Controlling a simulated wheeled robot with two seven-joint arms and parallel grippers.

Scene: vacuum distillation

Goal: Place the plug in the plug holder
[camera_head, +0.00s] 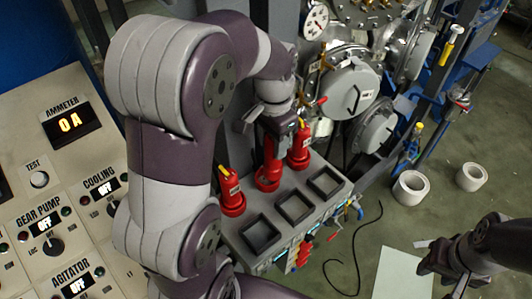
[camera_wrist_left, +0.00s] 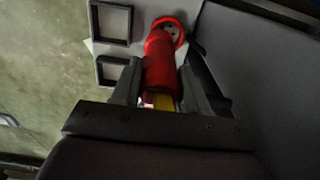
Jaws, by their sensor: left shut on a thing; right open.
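My left gripper (camera_head: 270,137) is shut on a red plug (camera_head: 269,155), which points down over the grey box in the head view. In the left wrist view the held plug (camera_wrist_left: 160,68) is a red cylinder with a yellow part between the fingers. Its far end overlaps a round red holder (camera_wrist_left: 174,28) with a pale inside; I cannot tell if it is seated. In the head view the red ring of this holder (camera_head: 267,184) is under the plug. My right gripper (camera_head: 437,268) is open and empty at the lower right.
Red plugs with yellow tops stand left (camera_head: 229,186) and right (camera_head: 300,146) of the held one. The grey box (camera_head: 270,210) has black square frames (camera_head: 294,206) in front. A control panel (camera_head: 60,190) is at left, and white rolls (camera_head: 410,188) lie on the floor at right.

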